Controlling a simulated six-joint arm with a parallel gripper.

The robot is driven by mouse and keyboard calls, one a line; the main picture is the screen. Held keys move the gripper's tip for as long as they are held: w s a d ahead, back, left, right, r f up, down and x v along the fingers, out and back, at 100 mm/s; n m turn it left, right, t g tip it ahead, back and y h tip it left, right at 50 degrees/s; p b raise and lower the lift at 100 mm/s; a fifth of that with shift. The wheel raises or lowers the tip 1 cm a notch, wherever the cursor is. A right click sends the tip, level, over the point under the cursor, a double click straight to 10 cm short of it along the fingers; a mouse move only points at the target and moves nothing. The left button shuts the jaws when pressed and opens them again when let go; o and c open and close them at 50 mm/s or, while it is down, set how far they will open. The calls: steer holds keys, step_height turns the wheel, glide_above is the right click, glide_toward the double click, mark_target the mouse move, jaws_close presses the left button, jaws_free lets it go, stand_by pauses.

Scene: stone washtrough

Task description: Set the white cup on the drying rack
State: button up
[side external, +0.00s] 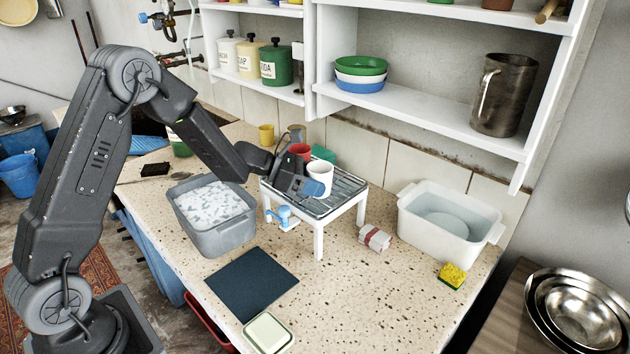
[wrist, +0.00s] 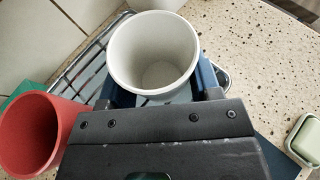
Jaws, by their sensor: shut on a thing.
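The white cup (side external: 320,176) is upright over the drying rack (side external: 340,208), a white-legged stand with a dark slatted top. In the wrist view the white cup (wrist: 155,75) is seen from above, empty, with rack bars (wrist: 82,72) behind it. My gripper (side external: 311,187) is shut on the white cup, its blue fingers at the cup's sides. In the wrist view my gripper (wrist: 163,93) covers the cup's lower side. Whether the cup's base touches the rack I cannot tell.
A red cup (side external: 300,150) stands close by; it also shows in the wrist view (wrist: 38,135). A grey basin (side external: 214,235) is left of the rack, a white tub (side external: 480,238) right. A striped cloth (side external: 375,237) lies near the rack. Shelves (side external: 430,118) overhang behind.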

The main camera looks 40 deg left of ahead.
steer(key=shift+f, duration=0.15)
steer(key=o, duration=1)
